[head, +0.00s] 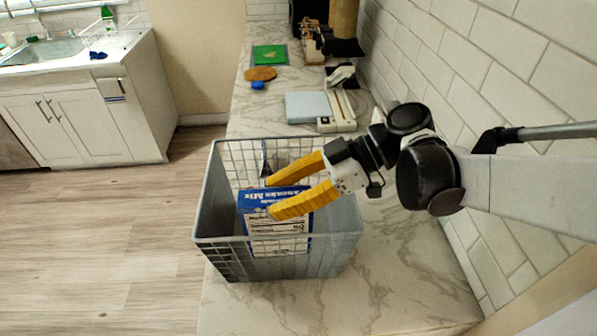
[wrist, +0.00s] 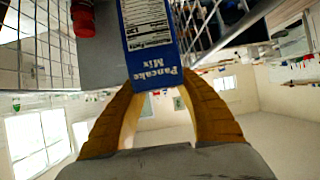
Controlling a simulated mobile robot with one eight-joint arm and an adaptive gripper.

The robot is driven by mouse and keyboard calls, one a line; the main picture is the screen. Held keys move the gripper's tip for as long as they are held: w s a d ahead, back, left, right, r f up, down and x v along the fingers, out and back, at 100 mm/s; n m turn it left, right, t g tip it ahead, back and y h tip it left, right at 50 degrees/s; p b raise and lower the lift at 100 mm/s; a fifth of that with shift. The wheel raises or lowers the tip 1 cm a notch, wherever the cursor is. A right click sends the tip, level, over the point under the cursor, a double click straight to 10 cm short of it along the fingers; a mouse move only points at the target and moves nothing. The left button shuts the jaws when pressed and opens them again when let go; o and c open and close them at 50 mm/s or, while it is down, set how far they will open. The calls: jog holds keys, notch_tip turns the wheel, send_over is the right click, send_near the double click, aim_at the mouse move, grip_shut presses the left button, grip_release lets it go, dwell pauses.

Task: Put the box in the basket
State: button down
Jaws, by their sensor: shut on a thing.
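The box is a blue and white pancake mix box (head: 275,238), upright within the grey wire-grid basket (head: 207,215) in the head view. Part of it shows through the basket's near grid wall. My gripper (head: 268,198), with two yellow fingers, reaches in over the basket's right side and is shut on the box's top end. In the wrist view the box (wrist: 155,45) extends from between the fingertips (wrist: 160,82), with basket grid (wrist: 35,60) on both sides. Whether the box's bottom touches the basket floor cannot be told.
The basket stands on a marble counter along a white tiled wall at right. Behind it are a pale blue flat item (head: 307,107), a brown round board (head: 260,73) and a green mat (head: 269,55). A red item (wrist: 83,20) shows beside the box. The near counter is clear.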

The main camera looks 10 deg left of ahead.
notch_tip(320, 180, down, 6)
jog(key=b, duration=0.2)
jog(key=c, duration=0.9)
grip_release()
jog(key=shift+w, duration=0.1)
jog(key=p+v, duration=0.3)
jog(key=v, duration=0.9)
jog(key=shift+p, duration=0.3)
jog(key=shift+f, duration=0.1)
